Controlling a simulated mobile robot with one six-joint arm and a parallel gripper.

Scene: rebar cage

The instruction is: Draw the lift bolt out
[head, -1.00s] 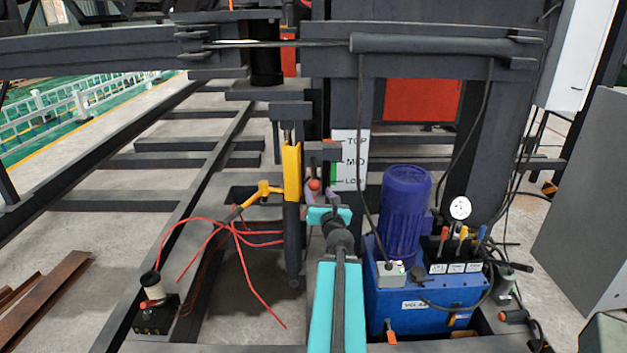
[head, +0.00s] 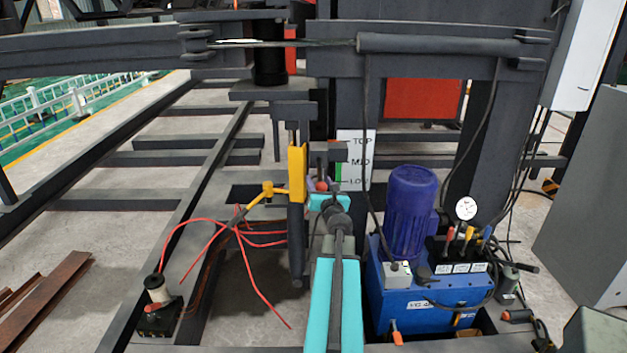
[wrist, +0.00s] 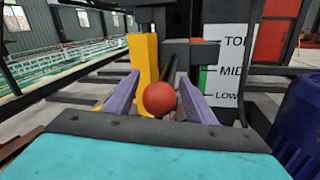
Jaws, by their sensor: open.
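The lift bolt shows as a red ball knob (wrist: 159,98) in the wrist view, on a dark mount beside a yellow upright. The small red knob (head: 321,186) also shows in the head view, just beyond the teal wrist. My gripper (wrist: 158,77) is open, with one purple finger left of the knob and one right of it. The knob lies between the fingers in the picture; a gap shows on the left, and the right finger looks close to it. Contact cannot be told.
A yellow bracket (head: 297,172) with a yellow handle stands just left of the knob. A white TOP/MID/LOW scale (head: 358,160) is behind, on the right. A blue hydraulic unit (head: 412,290) stands right of my arm. Red wires (head: 250,270) lie at left.

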